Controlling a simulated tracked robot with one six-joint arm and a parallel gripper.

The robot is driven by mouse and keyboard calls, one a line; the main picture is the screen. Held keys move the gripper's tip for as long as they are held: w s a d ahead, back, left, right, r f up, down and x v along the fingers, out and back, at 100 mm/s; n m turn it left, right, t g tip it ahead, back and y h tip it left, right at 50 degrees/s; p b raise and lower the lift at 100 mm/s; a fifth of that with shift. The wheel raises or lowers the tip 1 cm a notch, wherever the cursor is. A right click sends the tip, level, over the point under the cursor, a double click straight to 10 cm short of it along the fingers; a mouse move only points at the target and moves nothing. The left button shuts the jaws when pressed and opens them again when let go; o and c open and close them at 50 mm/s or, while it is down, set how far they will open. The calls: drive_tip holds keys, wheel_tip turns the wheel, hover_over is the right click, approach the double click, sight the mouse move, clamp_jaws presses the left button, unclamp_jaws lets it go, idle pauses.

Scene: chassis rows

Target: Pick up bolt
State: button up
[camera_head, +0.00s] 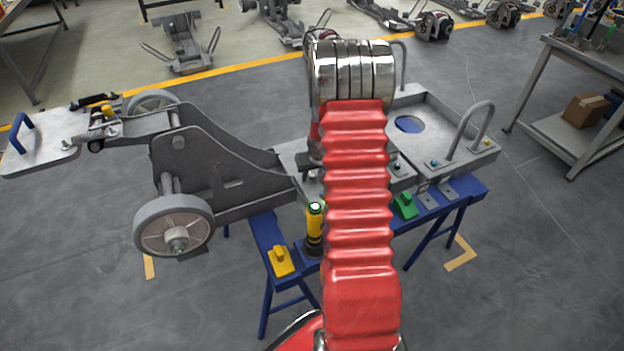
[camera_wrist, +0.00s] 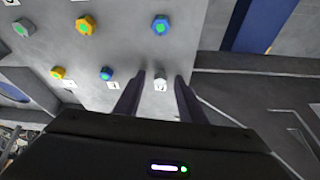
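A small silver-white bolt (camera_wrist: 160,86) shows in the wrist view on a grey metal plate (camera_wrist: 125,45). My gripper (camera_wrist: 161,77) is open, with its two dark fingers on either side of the bolt in the picture. A gap shows between the fingers and the bolt; I cannot tell their heights. Other bolts on the plate are a blue one (camera_wrist: 160,24), a yellow one (camera_wrist: 86,25), a second yellow one (camera_wrist: 57,73), a smaller blue one (camera_wrist: 107,73) and a teal one (camera_wrist: 22,28). In the head view my red arm hides my gripper and the silver bolt.
A grey wheeled chassis (camera_head: 225,165) rests on blue stands (camera_head: 268,240). A yellow-black tool (camera_head: 315,225), a yellow block (camera_head: 281,261) and a green block (camera_head: 405,206) stand at its near side. A raised handle (camera_head: 470,125) is at right. A workbench (camera_head: 590,70) stands farther right.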

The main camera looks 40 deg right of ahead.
sight(312, 177)
drive_tip(key=shift+c, duration=0.2)
clamp_jaws()
idle(0.3)
wheel_tip(312, 177, up, 10)
idle(0.6)
idle(0.5)
